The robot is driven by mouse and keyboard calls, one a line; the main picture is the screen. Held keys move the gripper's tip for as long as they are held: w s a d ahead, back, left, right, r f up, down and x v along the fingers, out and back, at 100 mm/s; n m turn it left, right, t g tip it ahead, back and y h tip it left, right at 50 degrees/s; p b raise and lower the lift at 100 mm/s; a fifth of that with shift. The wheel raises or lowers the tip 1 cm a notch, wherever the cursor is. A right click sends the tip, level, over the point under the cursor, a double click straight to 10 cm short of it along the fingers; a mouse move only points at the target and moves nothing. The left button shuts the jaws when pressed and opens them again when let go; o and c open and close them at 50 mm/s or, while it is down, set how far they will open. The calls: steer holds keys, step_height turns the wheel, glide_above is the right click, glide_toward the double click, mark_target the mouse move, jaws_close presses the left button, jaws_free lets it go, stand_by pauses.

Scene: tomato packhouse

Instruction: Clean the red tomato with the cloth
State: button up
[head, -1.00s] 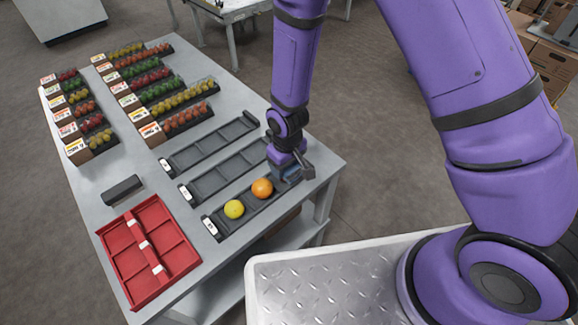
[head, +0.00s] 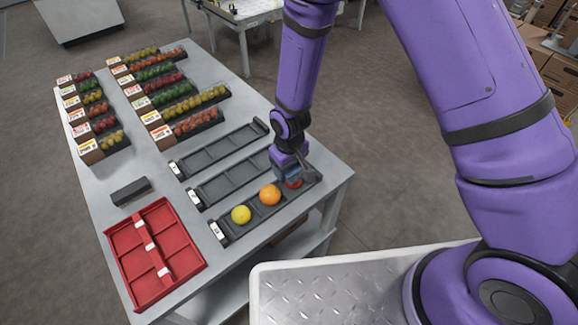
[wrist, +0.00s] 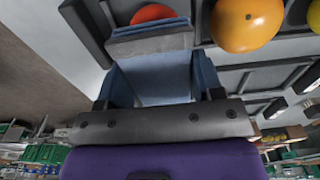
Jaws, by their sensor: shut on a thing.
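The red tomato (head: 293,184) sits in the right end of the nearest black tray (head: 256,215), partly hidden by my gripper. It also shows in the wrist view (wrist: 153,12) at the top, beyond the cloth. My gripper (head: 290,176) is right at the red tomato. It is shut on a folded blue-grey cloth (wrist: 150,42), which spans the space between the fingers. The cloth's edge overlaps the tomato in the wrist view; whether they touch I cannot tell. An orange tomato (head: 269,195) and a yellow tomato (head: 241,215) sit beside it in the same tray.
Two empty black trays (head: 238,180) lie behind. A red divided crate (head: 153,250) and a dark block (head: 131,191) are on the left of the table. Several labelled punnets of tomatoes (head: 188,102) stand at the back. The table's right edge is close to my gripper.

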steer(key=shift+r, duration=3)
